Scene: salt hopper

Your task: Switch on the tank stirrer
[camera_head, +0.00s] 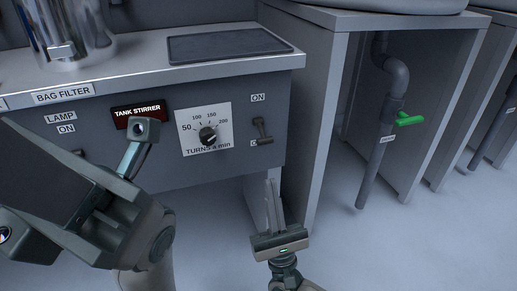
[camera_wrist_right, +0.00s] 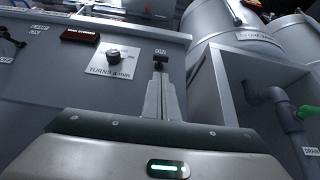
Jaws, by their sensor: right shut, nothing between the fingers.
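The stirrer panel has a dark sign with TANK STIRRER lettering (camera_head: 137,115) and a round dial (camera_head: 208,135) marked in turns per minute. To the dial's right is a small dark toggle switch (camera_head: 262,130), with ON above it and a partly covered label below. I cannot tell which way its lever points. My right gripper (camera_head: 271,184) is shut and empty, its fingers upright a little below the switch. In the right wrist view, the fingertips (camera_wrist_right: 160,78) point at the switch (camera_wrist_right: 160,63).
A BAG FILTER label (camera_head: 62,95) and a LAMP ON label (camera_head: 61,123) are at the left. A dark mat (camera_head: 228,45) lies on the counter. Right of the panel, a grey stand (camera_head: 338,100) houses a pipe (camera_head: 380,150) with a green valve handle (camera_head: 409,119).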

